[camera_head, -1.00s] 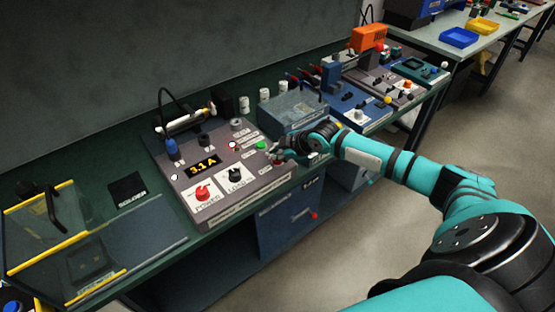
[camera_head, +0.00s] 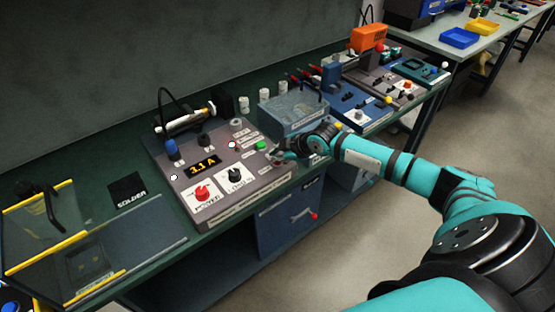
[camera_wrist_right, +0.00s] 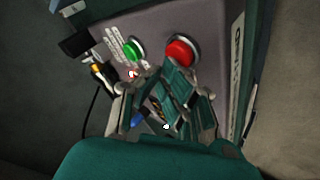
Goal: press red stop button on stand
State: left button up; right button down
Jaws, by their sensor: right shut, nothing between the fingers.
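The red stop button (camera_wrist_right: 180,52) is a round red cap in a metal ring on the grey control box, in the right wrist view. The green button (camera_wrist_right: 134,50) is to its left and also shows in the head view (camera_head: 261,146). My right gripper (camera_wrist_right: 172,76) is shut and empty. Its fingertips are just below the red button in the wrist picture; I cannot tell whether they touch it. In the head view my right gripper (camera_head: 277,156) is over the right end of the grey box (camera_head: 215,163) and largely hides the red button. My left gripper is not in view.
The box carries a red power knob (camera_head: 202,192), a black load knob (camera_head: 236,175) and a 3.1 A display (camera_head: 202,165). A yellow-edged clear guard (camera_head: 50,225) is at left.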

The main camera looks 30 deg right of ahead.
jog(key=shift+f, duration=0.45)
jog(key=shift+r, duration=0.1)
dwell(0.4)
jog(key=shift+r+p, duration=0.75)
jog(key=shift+r, duration=0.3)
notch_tip(320, 180, up, 5)
jog(key=p, duration=0.4)
dwell(0.4)
